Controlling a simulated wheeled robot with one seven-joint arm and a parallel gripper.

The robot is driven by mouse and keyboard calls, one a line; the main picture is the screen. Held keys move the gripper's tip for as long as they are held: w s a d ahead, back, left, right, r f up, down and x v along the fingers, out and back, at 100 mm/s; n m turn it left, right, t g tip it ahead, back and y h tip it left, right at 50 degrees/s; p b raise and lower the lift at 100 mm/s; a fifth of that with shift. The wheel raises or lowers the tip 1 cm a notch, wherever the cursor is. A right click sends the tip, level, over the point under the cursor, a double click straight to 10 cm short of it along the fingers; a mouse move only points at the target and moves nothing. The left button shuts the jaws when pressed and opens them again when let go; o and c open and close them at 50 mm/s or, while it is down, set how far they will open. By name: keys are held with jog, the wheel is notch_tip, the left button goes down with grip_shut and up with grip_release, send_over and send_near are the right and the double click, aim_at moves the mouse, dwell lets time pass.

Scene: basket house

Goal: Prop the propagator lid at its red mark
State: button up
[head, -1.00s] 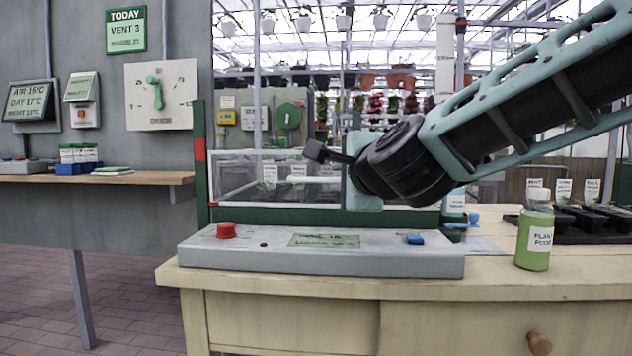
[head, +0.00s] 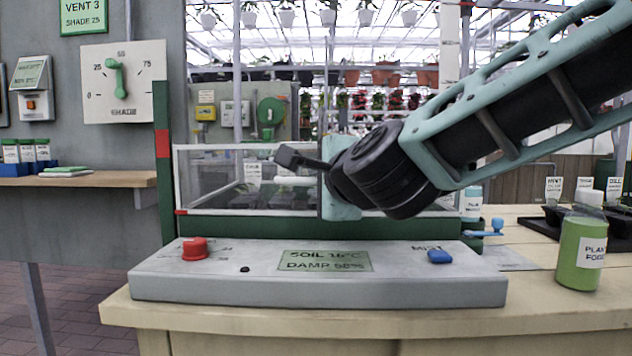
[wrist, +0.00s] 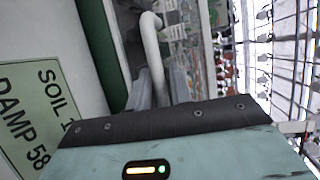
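The propagator stands on the bench, with a dark green base (head: 240,226) and a clear, pale-framed lid (head: 215,178). The lid appears down on the base. A green post (head: 166,195) rises at its left end and carries a red mark (head: 162,144), level with the lid's top edge. A small red spot shows at the lid's lower left corner. Contact cannot be told.
A grey control panel (head: 215,285) with a red knob (head: 194,249) and blue button (head: 440,257) lies along the bench front. A green plant-food bottle (head: 577,265) and seedling trays are at right. A wooden shelf (head: 95,181) is at left.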

grip_shut()
jog(key=r+p, duration=0.1)
jog(key=p, duration=0.1)
jog(key=r+p, duration=0.2)
jog(key=p, duration=0.1)
jog(key=shift+w+r+g+p, duration=0.3)
jog(key=w+r+p, duration=0.1)
jog(key=r+p, duration=0.2)
jog(key=p, duration=0.2)
jog(key=w+r+g+p, duration=0.1)
jog(key=r+p, duration=0.1)
jog(key=p, duration=0.4)
jog(key=w+r+g+p, duration=0.1)
jog(key=r+p, duration=0.2)
jog(key=p, duration=0.2)
jog(key=shift+w+d+r+m+h+p, duration=0.1)
jog(key=shift+r+m+h+p, duration=0.2)
jog(key=shift+r+m, duration=0.1)
jog(key=r+p, duration=0.1)
jog(key=p, duration=0.2)
jog(key=shift+w+r+g, duration=0.2)
jog(key=shift+w+g, duration=0.2)
jog(key=shift+w+p, duration=0.1)
jog(key=shift+p, duration=0.45)
